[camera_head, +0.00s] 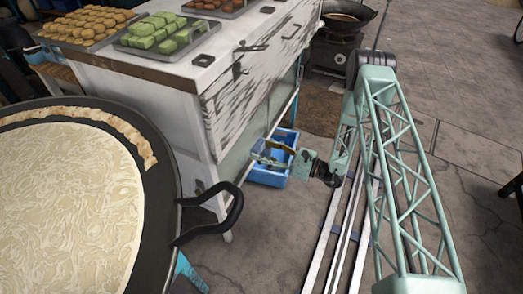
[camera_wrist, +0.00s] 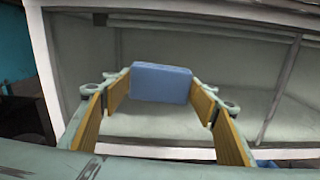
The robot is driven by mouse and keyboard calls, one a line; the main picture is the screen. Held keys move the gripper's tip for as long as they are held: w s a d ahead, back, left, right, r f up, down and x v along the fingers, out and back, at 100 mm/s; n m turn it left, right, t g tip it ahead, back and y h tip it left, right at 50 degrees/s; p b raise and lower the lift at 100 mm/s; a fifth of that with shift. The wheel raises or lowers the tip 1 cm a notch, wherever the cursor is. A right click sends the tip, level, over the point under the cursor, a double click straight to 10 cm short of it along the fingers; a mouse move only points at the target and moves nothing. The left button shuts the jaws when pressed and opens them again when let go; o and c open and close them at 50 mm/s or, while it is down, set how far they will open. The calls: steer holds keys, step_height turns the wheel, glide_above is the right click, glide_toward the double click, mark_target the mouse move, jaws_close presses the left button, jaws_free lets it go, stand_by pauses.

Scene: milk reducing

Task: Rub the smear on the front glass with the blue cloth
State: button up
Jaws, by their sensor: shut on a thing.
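My gripper (camera_head: 266,153) is in front of the lower part of the white cabinet. In the wrist view my gripper (camera_wrist: 160,92) is shut on the blue cloth (camera_wrist: 161,82), a folded block held between the wood-coloured finger pads. The front glass (camera_wrist: 225,60) is a pale pane in the cabinet's white frame, ahead of the cloth. In the head view the glass (camera_head: 247,123) shows as a grey-green strip beside my gripper. I cannot tell whether the cloth touches the glass. I cannot make out the smear in either view.
A blue crate (camera_head: 268,178) stands on the floor below my gripper. The white cabinet (camera_head: 133,72) carries trays of food. A large round griddle (camera_head: 166,205) with a dark handle is at the left. Open floor lies to the right of my rail.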

steer(key=shift+v, duration=1.45)
